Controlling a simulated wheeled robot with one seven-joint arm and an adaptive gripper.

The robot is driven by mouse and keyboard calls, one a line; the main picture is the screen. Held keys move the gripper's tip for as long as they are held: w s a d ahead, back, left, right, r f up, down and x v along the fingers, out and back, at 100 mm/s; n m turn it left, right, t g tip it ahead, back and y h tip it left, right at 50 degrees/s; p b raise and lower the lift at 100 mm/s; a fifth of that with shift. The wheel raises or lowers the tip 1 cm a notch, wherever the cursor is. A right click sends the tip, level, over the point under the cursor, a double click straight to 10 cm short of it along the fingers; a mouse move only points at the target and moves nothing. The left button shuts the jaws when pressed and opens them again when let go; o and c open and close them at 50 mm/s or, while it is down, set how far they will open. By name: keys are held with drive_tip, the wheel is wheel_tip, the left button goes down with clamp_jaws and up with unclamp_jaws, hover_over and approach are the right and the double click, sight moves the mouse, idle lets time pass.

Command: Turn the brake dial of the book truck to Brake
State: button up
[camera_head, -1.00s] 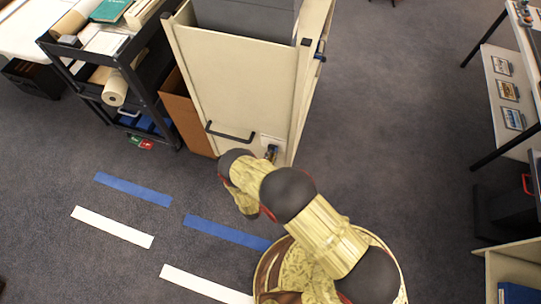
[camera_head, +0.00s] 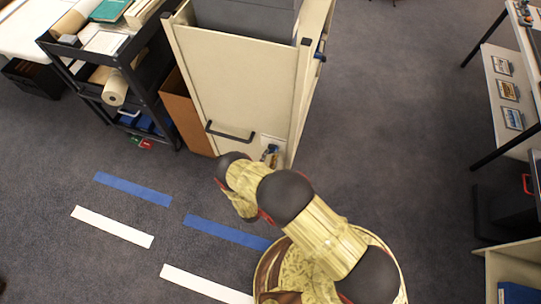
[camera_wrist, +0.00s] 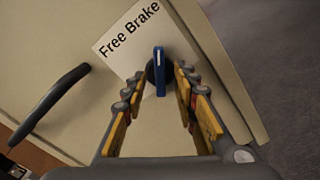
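The book truck (camera_head: 230,85) is a cream cart whose end panel faces me. Its brake dial (camera_head: 272,149) is near the lower right corner of that panel. In the wrist view the dial has a blue handle (camera_wrist: 160,72), standing upright in the picture, beside a tilted white label (camera_wrist: 130,38) reading "Free Brake". I cannot tell for sure which word the handle points at. My gripper (camera_wrist: 162,82) is open, with a yellow-padded finger on each side of the handle and visible gaps. In the head view my arm hides most of the gripper.
A dark bar handle (camera_head: 230,134) sticks out of the panel left of the dial; it also shows in the wrist view (camera_wrist: 50,100). A black shelf cart (camera_head: 100,75) and a brown board stand to the left. Carpet right of the truck is clear.

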drive_tip(key=v, duration=1)
drive_tip(key=shift+s, duration=0.25)
